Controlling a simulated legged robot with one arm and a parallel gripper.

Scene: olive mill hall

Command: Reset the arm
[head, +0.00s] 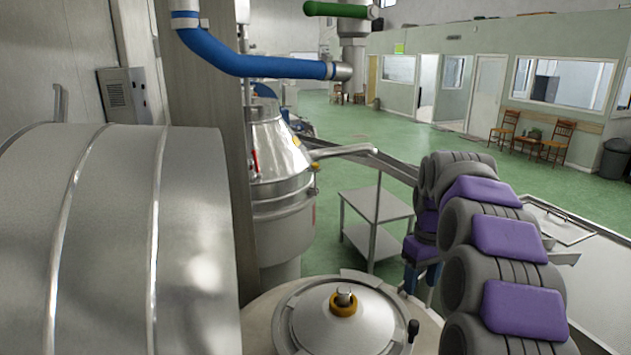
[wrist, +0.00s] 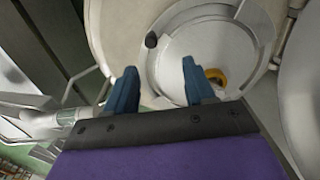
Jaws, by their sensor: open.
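My gripper (wrist: 159,84) shows in the wrist view with its two blue fingers spread apart and nothing between them. In the head view my gripper (head: 421,279) hangs at the end of my grey and purple arm, fingers pointing down, partly hidden by the arm. A round metal lid (head: 375,325) with a yellow ring and a black knob lies on a pale vessel, left of and nearer than my gripper. The same lid (wrist: 170,69) appears beyond the fingers in the wrist view, with no visible contact.
A large steel drum (head: 120,230) fills the left. A steel separator (head: 280,180) stands behind a post, with a blue pipe (head: 260,66) overhead. A metal cart (head: 376,215) stands beyond my gripper. A steel-topped basin (head: 600,270) is at right. Green floor (head: 420,140) is open farther back.

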